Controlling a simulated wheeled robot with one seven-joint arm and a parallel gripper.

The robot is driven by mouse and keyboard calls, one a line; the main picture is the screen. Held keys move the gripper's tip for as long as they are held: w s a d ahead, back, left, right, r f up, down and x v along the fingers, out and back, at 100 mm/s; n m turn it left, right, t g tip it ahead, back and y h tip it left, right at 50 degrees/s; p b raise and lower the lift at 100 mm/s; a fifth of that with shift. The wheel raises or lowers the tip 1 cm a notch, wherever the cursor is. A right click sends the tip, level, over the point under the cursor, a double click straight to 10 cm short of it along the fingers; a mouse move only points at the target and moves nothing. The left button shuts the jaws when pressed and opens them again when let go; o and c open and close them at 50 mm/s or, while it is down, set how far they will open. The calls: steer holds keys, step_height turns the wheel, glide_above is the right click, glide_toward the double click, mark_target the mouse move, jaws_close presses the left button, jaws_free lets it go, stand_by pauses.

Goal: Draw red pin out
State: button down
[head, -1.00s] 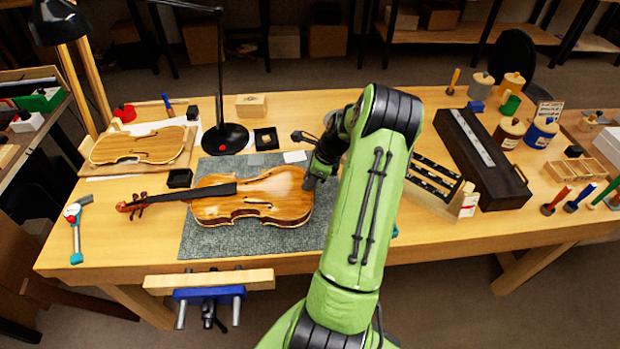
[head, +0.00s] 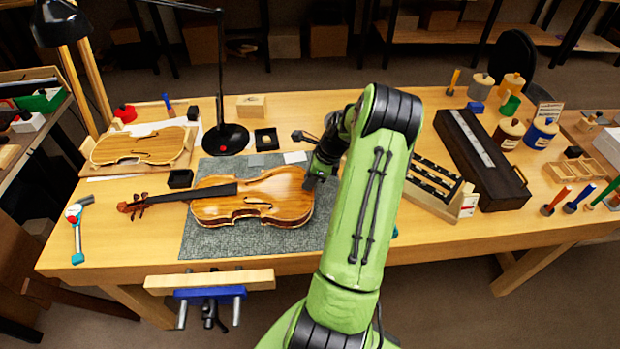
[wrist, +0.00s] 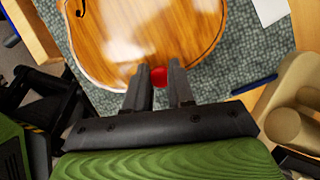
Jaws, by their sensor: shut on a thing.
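The violin (head: 258,203) lies on its back on the grey mat (head: 200,243), its neck pointing left. In the wrist view, its rounded lower end (wrist: 145,40) is just beyond my fingers. The red pin (wrist: 159,76) shows as a small red piece between my fingertips at the violin's end edge. My gripper (wrist: 158,85) is shut on it. I cannot tell how far the pin sits in the violin. In the head view, my gripper (head: 310,181) is at the violin's right end, partly hidden by my wrist, and the pin is not visible.
A black lamp base (head: 225,139) and small black boxes stand behind the violin. A slotted rack (head: 432,186) and a long dark case (head: 482,160) are to the right of my arm. A vise (head: 210,291) is on the front edge. Bare bench lies left of the mat.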

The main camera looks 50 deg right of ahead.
steer(key=shift+r+p, duration=0.55)
steer(key=shift+p, duration=0.1)
stand_by(0.4)
steer(key=shift+r+p, duration=1.55)
steer(key=shift+p, duration=0.05)
step_height(320, 180, up, 7)
steer(key=p, duration=0.6)
